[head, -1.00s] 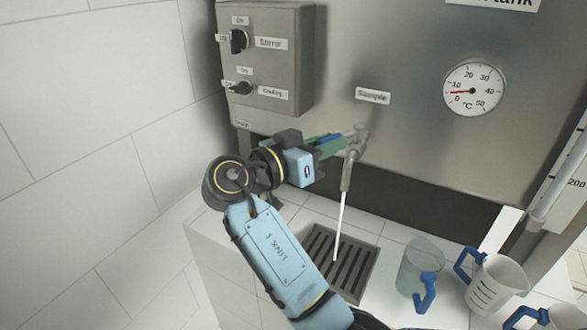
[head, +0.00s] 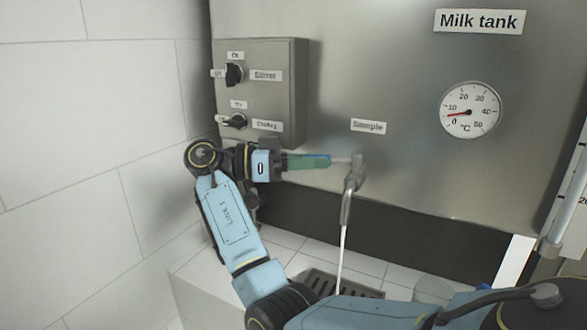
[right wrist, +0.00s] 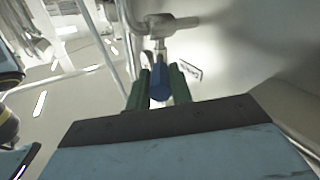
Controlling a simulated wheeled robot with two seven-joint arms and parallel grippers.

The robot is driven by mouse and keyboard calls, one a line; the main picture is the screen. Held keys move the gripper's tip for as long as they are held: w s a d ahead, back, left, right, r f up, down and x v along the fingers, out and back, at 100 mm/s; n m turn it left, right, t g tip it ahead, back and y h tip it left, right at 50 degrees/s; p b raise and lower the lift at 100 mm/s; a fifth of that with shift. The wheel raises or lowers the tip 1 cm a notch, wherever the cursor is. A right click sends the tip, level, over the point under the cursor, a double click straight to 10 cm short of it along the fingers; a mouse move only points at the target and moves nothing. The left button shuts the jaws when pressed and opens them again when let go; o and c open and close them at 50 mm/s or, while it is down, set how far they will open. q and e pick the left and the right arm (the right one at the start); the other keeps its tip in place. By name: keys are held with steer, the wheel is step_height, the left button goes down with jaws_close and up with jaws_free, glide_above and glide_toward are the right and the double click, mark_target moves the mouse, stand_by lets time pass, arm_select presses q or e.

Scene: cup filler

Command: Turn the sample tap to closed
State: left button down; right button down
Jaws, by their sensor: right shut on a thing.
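The sample tap (head: 352,180) sticks out of the steel tank below the "Sample" label (head: 368,126). A thin white stream (head: 342,245) runs down from its spout. My right gripper (head: 328,161) comes in from the left of the tap, its green fingers shut on the tap's blue handle, which points left from the tap body. In the right wrist view the blue handle (right wrist: 160,88) sits between the two green fingers (right wrist: 160,86), with the metal tap pipe (right wrist: 172,23) beyond. The fingers mostly hide the handle in the head view. My left gripper is not in view.
A grey control box (head: 262,100) with two black knobs is on the tank left of the tap, close to my right wrist. A drain grate (head: 335,283) lies below the spout. A round thermometer dial (head: 470,110) is to the right. A clear jug (head: 432,290) is partly hidden by my arm.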

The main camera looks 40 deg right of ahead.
steer(key=shift+r, duration=0.15)
steer(key=c, duration=1.3)
jaws_free()
steer(key=shift+d, duration=0.1)
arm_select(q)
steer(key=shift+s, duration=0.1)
arm_select(e)
steer(key=shift+o, duration=0.2)
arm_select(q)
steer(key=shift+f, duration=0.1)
